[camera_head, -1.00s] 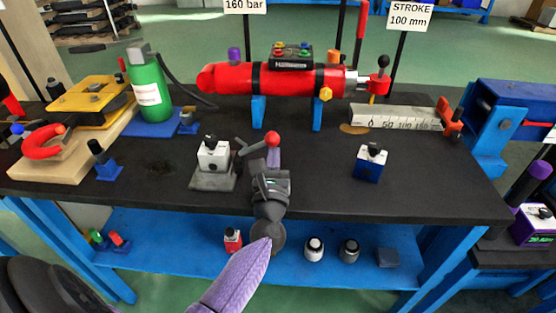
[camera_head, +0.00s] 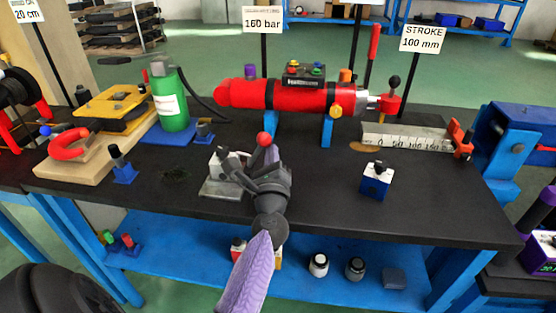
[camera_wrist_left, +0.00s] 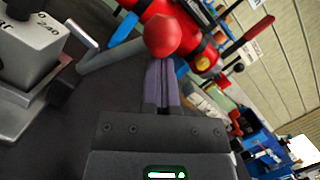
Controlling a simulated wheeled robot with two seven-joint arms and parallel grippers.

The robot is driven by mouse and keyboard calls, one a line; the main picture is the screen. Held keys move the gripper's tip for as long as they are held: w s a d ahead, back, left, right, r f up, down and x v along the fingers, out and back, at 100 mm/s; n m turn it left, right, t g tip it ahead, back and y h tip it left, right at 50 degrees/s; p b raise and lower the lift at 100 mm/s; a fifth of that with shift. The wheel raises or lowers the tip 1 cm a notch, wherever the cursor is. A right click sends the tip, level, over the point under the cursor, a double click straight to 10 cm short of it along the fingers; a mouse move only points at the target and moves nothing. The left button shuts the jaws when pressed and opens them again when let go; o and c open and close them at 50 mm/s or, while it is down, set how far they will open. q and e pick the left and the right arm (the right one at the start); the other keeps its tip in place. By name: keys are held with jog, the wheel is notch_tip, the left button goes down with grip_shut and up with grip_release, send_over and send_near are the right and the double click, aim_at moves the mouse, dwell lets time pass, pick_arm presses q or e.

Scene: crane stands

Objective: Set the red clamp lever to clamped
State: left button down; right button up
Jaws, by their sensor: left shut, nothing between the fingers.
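The lever with a red ball knob (camera_head: 263,138) rises from behind my left gripper, beside a grey-based white block (camera_head: 222,163). In the left wrist view its bent grey rod (camera_wrist_left: 112,52) runs from near the block to the red ball (camera_wrist_left: 161,35). My left gripper (camera_head: 271,154) is shut and empty, its fingertips close by the ball. The purple fingers (camera_wrist_left: 162,85) are together just below the ball in the wrist view; I cannot tell whether they touch it. In the head view the gripper hides much of the rod. My right gripper is not in view.
A red cylinder (camera_head: 300,97) on blue supports lies behind the lever. A green bottle (camera_head: 170,98) stands back left, and a blue block with a white top (camera_head: 376,181) sits to the right. The bench top (camera_head: 325,180) between that block and my gripper is clear.

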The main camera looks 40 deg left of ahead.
pick_arm(q)
jog(key=n, duration=0.1)
jog(key=a+r+n+p, duration=0.1)
jog(key=n, duration=0.1)
jog(key=shift+s+a+r+g, duration=0.2)
jog(key=shift+s+g, duration=0.1)
jog(key=shift+s, duration=0.1)
jog(key=shift+s+a+r, duration=0.15)
jog(key=shift+s+a, duration=0.05)
jog(key=shift+a, duration=0.15)
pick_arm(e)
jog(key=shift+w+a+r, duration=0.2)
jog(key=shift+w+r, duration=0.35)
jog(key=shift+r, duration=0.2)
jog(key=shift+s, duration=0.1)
